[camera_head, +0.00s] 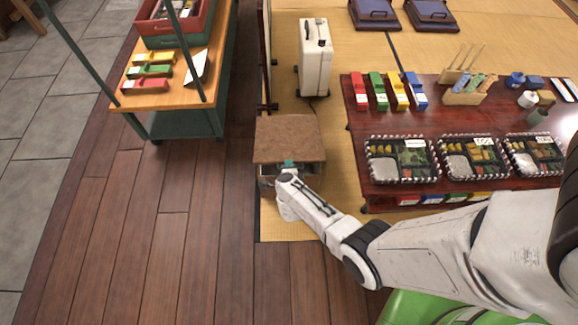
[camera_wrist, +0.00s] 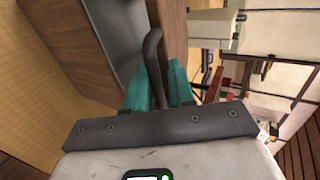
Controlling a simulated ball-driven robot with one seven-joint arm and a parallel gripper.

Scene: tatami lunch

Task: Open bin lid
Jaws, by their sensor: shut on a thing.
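The bin (camera_head: 264,170) stands on the tatami edge, its brown lid (camera_head: 288,138) on top. In the wrist view, a brown panel (camera_wrist: 60,40) of it fills the upper left, with a grey strip (camera_wrist: 115,35) alongside. My gripper (camera_head: 289,164) is at the front edge of the lid. In the wrist view, the teal fingers of my gripper (camera_wrist: 158,88) are shut on a dark curved handle (camera_wrist: 153,48). A shadowed gap shows under the lid's front edge; I cannot tell how far the lid is raised. My gripper hides part of the bin's front.
A white suitcase (camera_head: 315,58) stands behind the bin. A low red-brown table (camera_head: 440,118) with bento boxes (camera_head: 402,160) is to the right. A wooden-topped cart (camera_head: 155,101) is at the left. The plank floor (camera_head: 150,220) in front is clear.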

